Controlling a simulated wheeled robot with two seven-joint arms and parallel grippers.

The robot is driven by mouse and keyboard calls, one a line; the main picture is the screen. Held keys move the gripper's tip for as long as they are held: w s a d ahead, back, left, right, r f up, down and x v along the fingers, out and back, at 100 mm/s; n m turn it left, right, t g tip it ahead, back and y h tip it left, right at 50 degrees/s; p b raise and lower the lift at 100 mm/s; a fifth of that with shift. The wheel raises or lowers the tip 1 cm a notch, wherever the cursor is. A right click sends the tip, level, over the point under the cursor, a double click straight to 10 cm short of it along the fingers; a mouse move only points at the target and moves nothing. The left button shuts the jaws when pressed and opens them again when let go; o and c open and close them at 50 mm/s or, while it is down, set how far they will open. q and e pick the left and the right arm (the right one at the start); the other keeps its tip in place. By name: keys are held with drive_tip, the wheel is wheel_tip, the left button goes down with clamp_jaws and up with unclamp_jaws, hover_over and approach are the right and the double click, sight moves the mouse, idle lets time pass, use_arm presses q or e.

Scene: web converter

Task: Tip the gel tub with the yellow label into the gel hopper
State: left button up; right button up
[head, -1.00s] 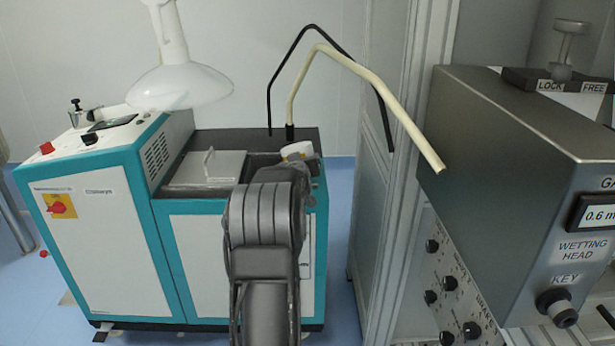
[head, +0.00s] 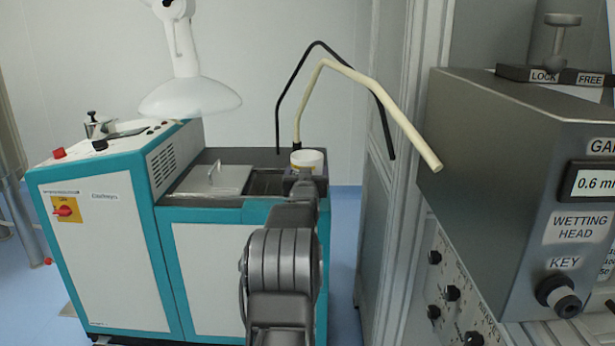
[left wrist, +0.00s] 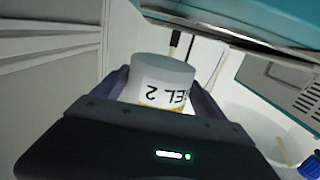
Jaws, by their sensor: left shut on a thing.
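My left gripper (head: 306,178) is shut on a white gel tub (head: 308,160), partly hidden behind my arm in the head view. In the left wrist view the tub (left wrist: 162,75) sits between the two dark fingers, its "GEL 2" lettering upside down in the picture and a little yellow showing at the label's edge. The tub is held by the back right of the teal and white machine (head: 205,262). A dark recess (head: 266,182) lies left of the tub, beside a grey lid with a handle (head: 213,180). No part reads clearly as the gel hopper. My right gripper is out of view.
A cream bent pipe (head: 372,92) and a black one (head: 312,48) rise behind the tub. A white lamp hood (head: 190,97) hangs above the machine. The grey wetting head box (head: 510,150) and a tall frame stand at the right.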

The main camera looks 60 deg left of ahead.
sight(306, 165)
use_arm(q)
drive_tip(key=shift+r+p, duration=0.65)
drive_tip(key=shift+r, duration=0.9)
